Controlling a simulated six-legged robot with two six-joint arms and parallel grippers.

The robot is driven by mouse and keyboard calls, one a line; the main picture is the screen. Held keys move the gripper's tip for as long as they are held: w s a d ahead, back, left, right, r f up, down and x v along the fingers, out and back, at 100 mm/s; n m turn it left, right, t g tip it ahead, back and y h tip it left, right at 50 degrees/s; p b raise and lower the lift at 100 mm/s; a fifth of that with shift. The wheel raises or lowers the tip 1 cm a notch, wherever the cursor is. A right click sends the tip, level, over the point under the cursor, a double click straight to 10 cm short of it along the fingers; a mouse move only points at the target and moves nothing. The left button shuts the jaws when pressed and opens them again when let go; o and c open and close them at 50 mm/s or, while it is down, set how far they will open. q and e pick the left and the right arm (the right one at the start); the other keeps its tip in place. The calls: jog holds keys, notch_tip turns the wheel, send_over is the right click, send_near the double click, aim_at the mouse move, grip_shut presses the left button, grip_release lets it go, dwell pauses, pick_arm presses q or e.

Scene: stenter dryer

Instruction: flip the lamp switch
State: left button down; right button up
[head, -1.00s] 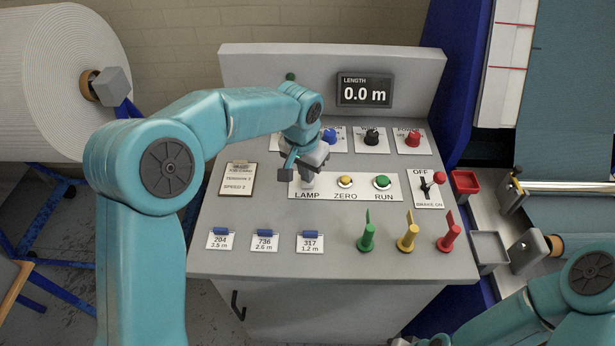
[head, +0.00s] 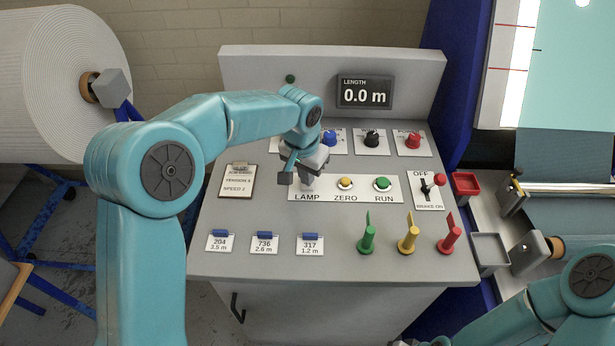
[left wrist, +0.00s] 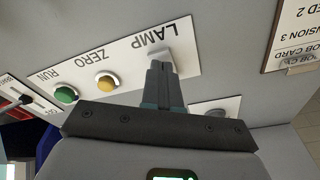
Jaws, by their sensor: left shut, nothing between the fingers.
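The lamp switch is a small pale piece above the LAMP label on the white strip of the console. In the left wrist view the lamp switch (left wrist: 159,56) shows just beyond my fingertips. In the head view it is mostly hidden by my left gripper (head: 308,182), which points down at it from above. My left gripper (left wrist: 160,72) is shut and empty, its tips at or very near the switch; I cannot tell whether they touch. My right arm shows at the lower right of the head view, its gripper out of the picture.
The same strip (head: 364,196) carries a yellow ZERO button (head: 345,183) and a green RUN button (head: 382,183). A brake lever (head: 427,187) stands to the right. Green (head: 367,236), yellow (head: 408,236) and red (head: 449,236) flags stand in front. A clipboard (head: 238,181) lies left.

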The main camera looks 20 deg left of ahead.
pick_arm(q)
notch_tip(320, 180, up, 6)
jog(key=p, duration=0.4)
jog(key=shift+r, duration=0.2)
